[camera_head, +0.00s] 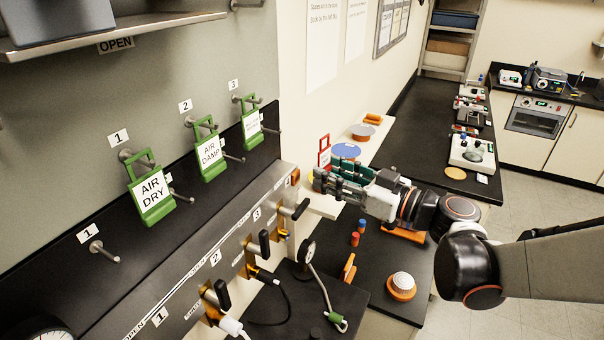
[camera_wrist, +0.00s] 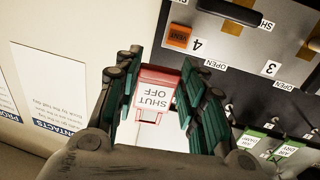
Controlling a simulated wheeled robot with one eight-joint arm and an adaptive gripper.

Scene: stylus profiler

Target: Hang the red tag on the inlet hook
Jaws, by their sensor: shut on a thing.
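The red tag (camera_head: 324,153), a red frame with a white label, stands up from my gripper's fingertips in the head view. In the wrist view the red tag (camera_wrist: 155,92) reads SHUT OFF and appears upside down between the green-padded fingers. My gripper (camera_head: 324,177) is shut on it, right of the black valve panel's far end. Wall pegs hold green tags such as AIR DRY (camera_head: 152,194) and AIR DAMP (camera_head: 209,154). A bare peg (camera_head: 104,252) sticks out at lower left under a label 1. I cannot tell which peg is the inlet hook.
The valve panel (camera_head: 200,275) carries several black-handled valves (camera_head: 264,244) that stick out toward the bench. A gauge (camera_head: 306,252) with a hose and small coloured parts (camera_head: 356,232) stand on the dark bench. A metal shelf (camera_head: 110,32) overhangs the upper left.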

